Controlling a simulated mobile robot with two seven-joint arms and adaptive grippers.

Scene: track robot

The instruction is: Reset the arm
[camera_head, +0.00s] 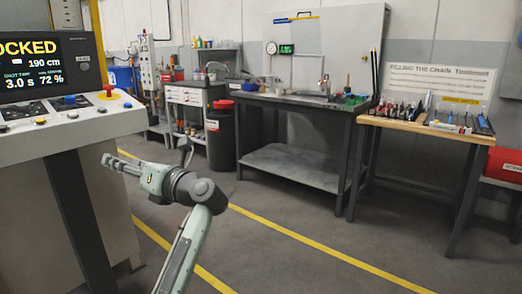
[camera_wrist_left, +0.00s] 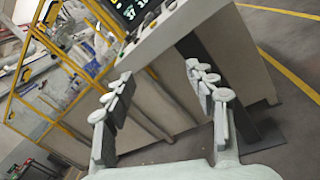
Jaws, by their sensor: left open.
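My left arm (camera_head: 188,232) rises from the bottom of the head view and bends to the left. Its gripper (camera_head: 110,162) points left, in free air beside the base of the control console (camera_head: 60,138). In the left wrist view the gripper (camera_wrist_left: 158,78) has its two fingers spread apart with nothing between them. The console also shows beyond the fingers in that view (camera_wrist_left: 165,72). I cannot tell the exact gap between the fingertips and the console. My right arm is not in view.
A dark workbench (camera_head: 295,103) with a lower shelf stands at the back. A wooden-topped table (camera_head: 400,123) with tools is to its right, with a red box (camera_head: 505,165) at the right edge. A black bin (camera_head: 221,135) stands left of the bench. Grey floor with yellow lines is clear.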

